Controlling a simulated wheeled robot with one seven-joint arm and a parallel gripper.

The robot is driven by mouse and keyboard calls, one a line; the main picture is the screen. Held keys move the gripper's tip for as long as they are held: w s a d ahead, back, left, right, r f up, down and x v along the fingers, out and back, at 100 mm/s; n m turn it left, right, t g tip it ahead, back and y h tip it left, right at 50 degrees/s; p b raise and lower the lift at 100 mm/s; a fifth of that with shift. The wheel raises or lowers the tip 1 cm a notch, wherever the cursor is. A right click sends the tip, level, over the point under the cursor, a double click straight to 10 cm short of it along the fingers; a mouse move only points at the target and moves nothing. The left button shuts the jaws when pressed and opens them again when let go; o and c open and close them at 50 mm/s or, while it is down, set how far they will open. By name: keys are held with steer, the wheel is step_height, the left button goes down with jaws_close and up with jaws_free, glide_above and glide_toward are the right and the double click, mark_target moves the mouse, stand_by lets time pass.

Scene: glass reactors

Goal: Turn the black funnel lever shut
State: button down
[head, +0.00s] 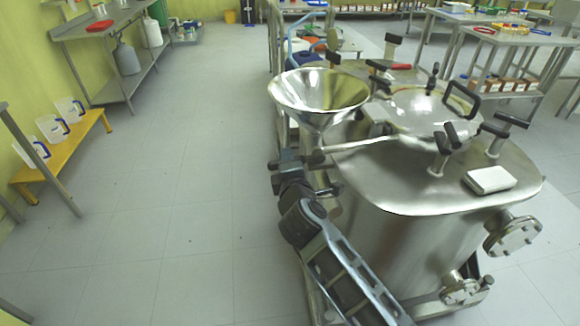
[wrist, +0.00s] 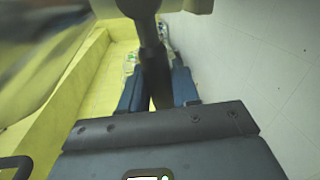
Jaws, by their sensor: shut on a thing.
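The steel funnel (head: 318,92) stands upright at the left edge of the steel reactor (head: 395,195) in the head view. My gripper (head: 312,160) is just below the funnel cone, beside its stem. In the wrist view, the black funnel lever (wrist: 153,70) runs down between the two blue-grey fingers of my gripper (wrist: 157,92), which is shut on it. In the head view I cannot make out the lever, as my gripper and wrist cover that spot. The lever's far end and the valve's setting are not clear.
The reactor lid carries a round hatch (head: 425,110), black-handled clamps and a white box (head: 490,179). A yellow bench (head: 62,150) with several jugs stands at the left. The floor (head: 185,190) between bench and reactor is clear.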

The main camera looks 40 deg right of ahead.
steer(key=shift+r+m, duration=0.45)
steer(key=shift+m, duration=0.25)
steer(key=c, duration=0.9)
jaws_free()
steer(key=shift+r, duration=0.1)
steer(key=shift+c, duration=0.2)
steer(key=shift+s+a, duration=0.1)
steer(key=v, duration=0.7)
steer(key=shift+s+b, duration=0.25)
steer(key=shift+b, duration=0.2)
steer(key=shift+a, duration=0.1)
